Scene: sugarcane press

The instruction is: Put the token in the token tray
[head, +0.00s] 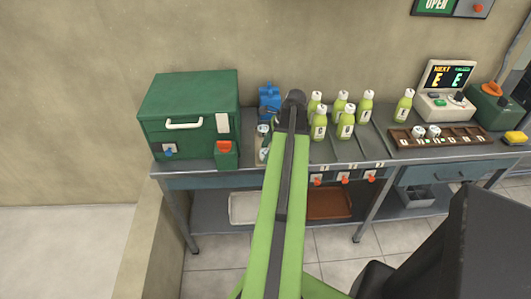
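A brown compartmented tray (458,134), which looks like the token tray, lies on the right part of the bench. Two small white round pieces (426,132), possibly tokens, stand in its left compartments; its other compartments look mostly empty. More small whitish-green pieces (263,142) stand on the bench just left of my arm, partly hidden by it; I cannot tell if one is the token. My green arm reaches up the middle of the view to a dark joint (294,98). My gripper is hidden, and nothing held by it shows.
A green box (190,110) stands on the bench's left, with a blue container (269,97) beside it. A display unit (446,84) and a yellow sponge (515,137) are at right. Orange knobs line the bench front.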

